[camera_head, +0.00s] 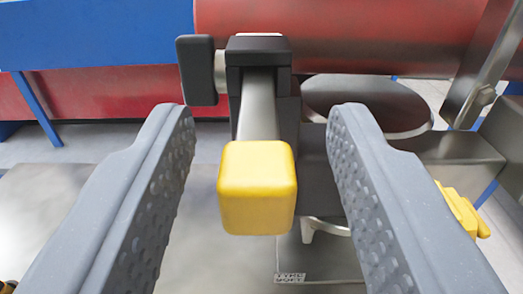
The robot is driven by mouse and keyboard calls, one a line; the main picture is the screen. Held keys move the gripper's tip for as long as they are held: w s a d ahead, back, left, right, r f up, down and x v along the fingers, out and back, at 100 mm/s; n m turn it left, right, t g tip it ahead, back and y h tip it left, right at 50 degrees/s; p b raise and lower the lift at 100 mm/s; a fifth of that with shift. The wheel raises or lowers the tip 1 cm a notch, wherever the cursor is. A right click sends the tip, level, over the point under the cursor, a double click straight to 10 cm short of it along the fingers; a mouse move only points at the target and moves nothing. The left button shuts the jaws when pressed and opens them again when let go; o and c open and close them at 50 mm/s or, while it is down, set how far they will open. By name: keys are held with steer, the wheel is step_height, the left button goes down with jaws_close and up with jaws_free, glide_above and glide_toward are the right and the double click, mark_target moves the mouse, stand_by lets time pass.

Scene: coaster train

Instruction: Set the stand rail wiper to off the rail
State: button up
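A lever with a yellow block-shaped knob (257,188) points toward the camera. Its grey metal arm (258,105) runs back to a dark bracket (258,52) below a red cylinder. A dark pad (197,70) sits at the left of the bracket. I cannot tell for sure which of these parts is the stand rail wiper. My gripper (258,122) is open, with one dimpled grey finger on each side of the yellow knob. Gaps show between the knob and both fingers, and nothing is held.
A large red cylinder (340,32) spans the top. A dark round disc (368,104) and a grey metal bar (488,65) stand at the right. A yellow part (460,208) shows beyond the right finger. A blue beam (95,32) is at upper left. Grey floor lies below.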

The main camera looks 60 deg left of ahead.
steer(key=shift+a, duration=0.15)
steer(key=b+v, duration=0.2)
steer(key=v, duration=1.1)
steer(key=shift+s+d, duration=0.2)
steer(key=shift+d, duration=0.15)
steer(key=shift+f, duration=0.15)
steer(key=w+d+r+m+t+h+b, duration=0.3)
steer(key=w+d+r+t+h+b, duration=0.4)
steer(key=r, duration=0.6)
steer(key=s+d+r+m+t+h+b, duration=0.35)
steer(key=d+r+m+h, duration=0.3)
steer(key=h, duration=0.25)
steer(key=s+a+f+m+g+b, duration=0.1)
steer(key=s+a+g+b, duration=0.1)
steer(key=s, duration=0.4)
steer(key=s+a+m+g+y+b, duration=0.1)
steer(key=s+g+b, duration=0.1)
steer(key=s, duration=0.5)
steer(key=shift+s+a+f+g, duration=0.25)
steer(key=shift+a+f+g, duration=0.15)
steer(key=shift+g, duration=0.05)
